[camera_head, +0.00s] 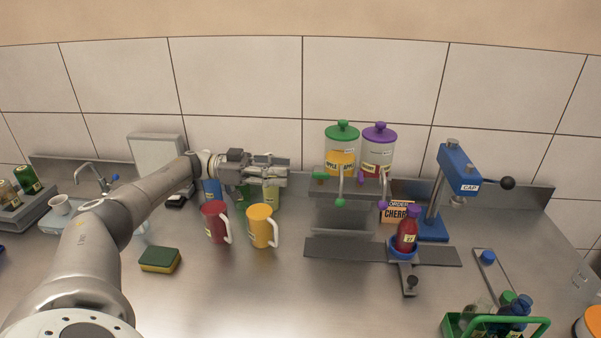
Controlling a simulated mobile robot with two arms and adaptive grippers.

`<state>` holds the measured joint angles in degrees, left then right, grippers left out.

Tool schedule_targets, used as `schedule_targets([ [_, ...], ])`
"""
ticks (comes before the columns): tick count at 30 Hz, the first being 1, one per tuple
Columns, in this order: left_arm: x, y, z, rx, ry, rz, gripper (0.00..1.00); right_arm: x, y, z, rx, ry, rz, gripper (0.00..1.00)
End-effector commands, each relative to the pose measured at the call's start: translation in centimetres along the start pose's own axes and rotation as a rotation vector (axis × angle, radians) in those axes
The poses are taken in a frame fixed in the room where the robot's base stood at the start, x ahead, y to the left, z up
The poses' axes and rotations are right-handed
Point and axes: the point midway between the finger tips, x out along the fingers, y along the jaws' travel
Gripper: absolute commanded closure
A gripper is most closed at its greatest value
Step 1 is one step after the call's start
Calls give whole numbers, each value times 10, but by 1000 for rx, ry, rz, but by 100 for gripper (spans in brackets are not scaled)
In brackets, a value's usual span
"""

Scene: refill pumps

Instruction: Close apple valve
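The apple dispenser (343,140) is a clear jar with a green lid, yellow contents and an apple label, at the back wall. A small green handle (320,176) sticks out sideways at its lower left, and a rod with a green knob (340,202) hangs below its front. I cannot tell from this view whether the valve is open or closed. My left gripper (278,173) is left of the green handle, apart from it, above and behind the mugs. Whether its fingers are open or shut is unclear. My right gripper is out of view.
A purple-lidded dispenser (379,140) stands beside it. A red bottle (406,235) sits in a blue holder below, near a blue capping press (459,170). Red (214,222) and yellow (260,226) mugs stand below my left gripper. The front middle counter is clear.

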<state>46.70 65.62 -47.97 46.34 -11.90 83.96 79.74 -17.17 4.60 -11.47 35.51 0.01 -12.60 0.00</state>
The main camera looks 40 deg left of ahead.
Motion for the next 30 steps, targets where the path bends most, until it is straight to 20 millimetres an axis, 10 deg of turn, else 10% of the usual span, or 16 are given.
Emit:
schedule_targets([
  [30, -26, 0, -11, 1, 0, 1, 67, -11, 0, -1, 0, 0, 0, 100],
])
